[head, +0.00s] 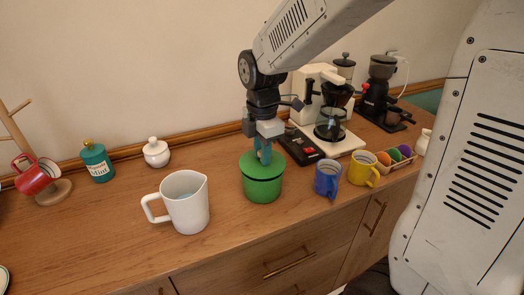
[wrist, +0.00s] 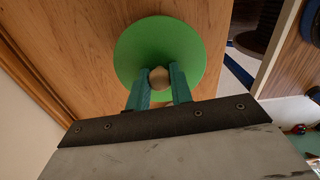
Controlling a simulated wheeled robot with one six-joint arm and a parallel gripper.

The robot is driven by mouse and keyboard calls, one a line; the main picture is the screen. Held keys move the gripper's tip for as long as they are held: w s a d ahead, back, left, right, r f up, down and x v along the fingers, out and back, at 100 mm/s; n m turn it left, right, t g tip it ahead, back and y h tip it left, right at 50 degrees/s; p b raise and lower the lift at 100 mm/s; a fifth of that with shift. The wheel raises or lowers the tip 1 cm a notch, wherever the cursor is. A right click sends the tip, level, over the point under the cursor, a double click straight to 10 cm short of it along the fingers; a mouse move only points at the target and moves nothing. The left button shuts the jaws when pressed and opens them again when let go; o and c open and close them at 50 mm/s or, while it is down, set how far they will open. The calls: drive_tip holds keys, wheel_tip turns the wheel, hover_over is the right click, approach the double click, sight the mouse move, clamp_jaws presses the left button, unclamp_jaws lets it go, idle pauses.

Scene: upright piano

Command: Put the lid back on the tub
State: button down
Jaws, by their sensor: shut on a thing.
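The green tub (head: 263,190) stands upright on the wooden counter. Its green lid (head: 250,165) is level over the tub's mouth and lines up with it in the head view. I see no clear gap between them there, but cannot tell whether the lid is fully seated. My gripper (head: 264,157) points down over the lid. In the wrist view the round green lid (wrist: 160,40) has a pale knob (wrist: 159,76) between my two teal fingers, which are shut on it. The lid hides the tub in the wrist view.
A white pitcher (head: 186,203) stands left of the tub. A blue mug (head: 328,180) and a yellow mug (head: 362,170) stand to its right. A coffee maker (head: 330,118) is behind. The counter's front edge is close.

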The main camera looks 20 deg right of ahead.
drive_tip(key=shift+f, duration=0.1)
idle(0.6)
drive_tip(key=c, duration=0.7)
unclamp_jaws()
drive_tip(key=shift+r, duration=3.5)
clamp_jaws()
